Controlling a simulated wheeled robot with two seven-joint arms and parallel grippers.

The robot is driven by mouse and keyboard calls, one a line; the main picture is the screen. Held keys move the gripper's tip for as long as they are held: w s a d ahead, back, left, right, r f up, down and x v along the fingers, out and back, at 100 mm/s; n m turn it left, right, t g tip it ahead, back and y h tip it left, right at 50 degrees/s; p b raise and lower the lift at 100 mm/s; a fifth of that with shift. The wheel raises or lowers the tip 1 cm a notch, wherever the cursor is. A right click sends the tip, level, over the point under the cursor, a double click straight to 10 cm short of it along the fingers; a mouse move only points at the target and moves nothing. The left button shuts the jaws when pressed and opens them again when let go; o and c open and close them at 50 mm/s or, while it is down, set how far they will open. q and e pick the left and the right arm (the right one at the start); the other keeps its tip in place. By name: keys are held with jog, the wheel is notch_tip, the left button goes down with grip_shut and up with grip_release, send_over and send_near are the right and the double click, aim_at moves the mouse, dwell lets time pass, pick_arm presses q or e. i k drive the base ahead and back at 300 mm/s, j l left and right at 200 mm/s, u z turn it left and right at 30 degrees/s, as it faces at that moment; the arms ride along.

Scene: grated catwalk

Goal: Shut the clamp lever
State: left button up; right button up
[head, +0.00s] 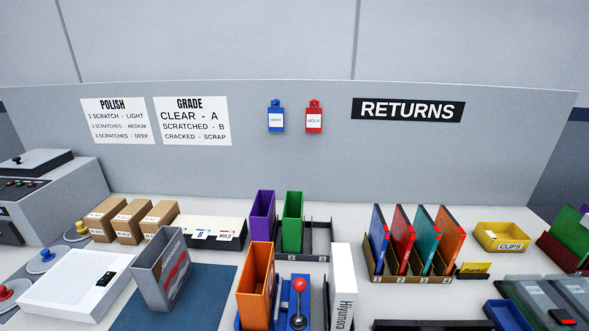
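The clamp lever is a metal shaft with a red ball knob (299,285), standing upright near the front of the bench. It rises from a grey metal base on a blue fixture (276,318) that is partly cut off by the bottom edge. An orange upright case (255,285) stands at the left of the fixture, close to the lever. A white case (342,285) with black lettering stands just right of the lever. What the clamp presses on cannot be made out. Neither of my grippers is in view.
A grey case (160,270) stands on a blue mat (212,290) to the left. Purple (262,216) and green (292,222) cases stand behind the lever. A rack (410,279) of coloured cases and a yellow clips bin (501,237) are to the right. Bare bench shows around (400,302).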

aim_at(299, 285)
jog(key=j, duration=1.1)
jog(key=k+j+z, duration=0.1)
jog(key=j, duration=1)
